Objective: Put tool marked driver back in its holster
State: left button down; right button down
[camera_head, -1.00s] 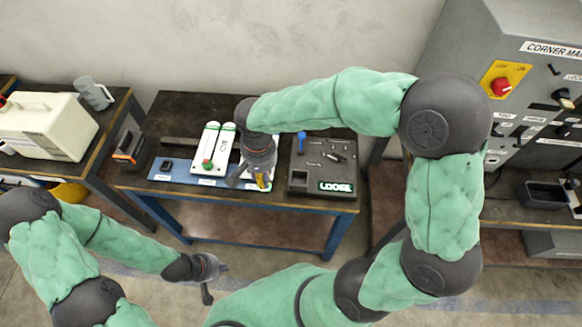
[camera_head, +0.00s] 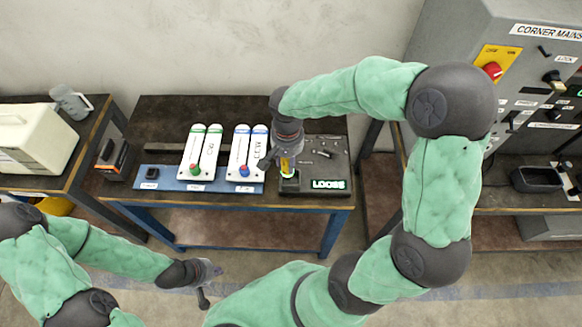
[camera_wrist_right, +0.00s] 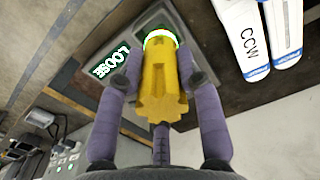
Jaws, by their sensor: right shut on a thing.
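The yellow tool (camera_wrist_right: 162,90) with a glowing green-white ring at its end is between the fingers of my right gripper (camera_wrist_right: 155,95) in the right wrist view. In the head view, my right gripper (camera_head: 288,165) is shut on it above the front left corner of the dark tray marked LOOSE (camera_head: 328,184). The ring end is at the tray's square pocket; I cannot tell whether it touches. The tool's marking is not readable. A blue strip (camera_head: 215,187) with labels and a dark square socket (camera_head: 152,173) lies left of the tray. My left gripper (camera_head: 207,290) hangs low, away from the table; its fingers are unclear.
Small loose parts lie in the tray. A grey control cabinet (camera_head: 520,90) stands right. A black case (camera_head: 112,158) is at the table's left.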

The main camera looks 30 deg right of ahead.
jog(key=shift+w+d+f, duration=0.1)
jog(key=shift+d+f, duration=0.45)
jog(key=shift+f, duration=0.15)
jog(key=shift+d+f+b, duration=0.1)
jog(key=shift+f+b, duration=0.4)
jog(key=shift+f, duration=1.1)
jog(key=shift+f, duration=0.1)
jog(key=c, duration=0.8)
grip_release()
jog(key=shift+c, duration=0.2)
notch_tip(320, 180, up, 12)
jog(key=p, duration=0.3)
